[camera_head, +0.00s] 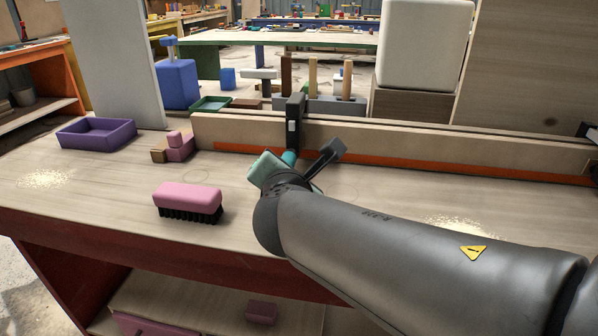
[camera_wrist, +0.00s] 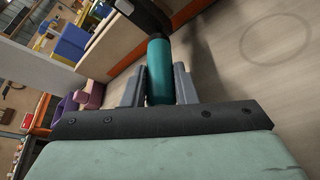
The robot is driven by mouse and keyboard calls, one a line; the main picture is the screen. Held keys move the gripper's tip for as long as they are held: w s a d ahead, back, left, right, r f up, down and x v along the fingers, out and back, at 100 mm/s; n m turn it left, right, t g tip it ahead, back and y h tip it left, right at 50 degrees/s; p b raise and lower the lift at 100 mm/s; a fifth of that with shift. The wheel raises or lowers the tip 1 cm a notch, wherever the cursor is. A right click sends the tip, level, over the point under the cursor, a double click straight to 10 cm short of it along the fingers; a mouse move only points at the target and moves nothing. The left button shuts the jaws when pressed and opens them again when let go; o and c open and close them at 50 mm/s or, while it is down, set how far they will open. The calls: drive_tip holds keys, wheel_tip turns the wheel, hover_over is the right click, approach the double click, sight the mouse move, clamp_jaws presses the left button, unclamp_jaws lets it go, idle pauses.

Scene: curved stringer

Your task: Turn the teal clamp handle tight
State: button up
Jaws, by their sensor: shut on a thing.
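The teal clamp handle (camera_wrist: 159,72) is a short cylinder. In the wrist view it lies between the two grey fingers of my gripper (camera_wrist: 159,88), which are shut on it. In the head view only a bit of the handle (camera_head: 289,157) shows, just below the dark clamp (camera_head: 294,125). The clamp sits over the wooden stringer (camera_head: 400,142), above the bench top. My gripper's fingers are mostly hidden in the head view by my own wrist and forearm.
A pink brush (camera_head: 188,199) with black bristles stands on the bench left of my arm. A purple tray (camera_head: 96,133) and small pink and tan blocks (camera_head: 176,148) lie farther left. An orange strip (camera_head: 400,163) runs along the stringer.

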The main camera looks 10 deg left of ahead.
idle(0.3)
drive_tip(key=o, duration=1)
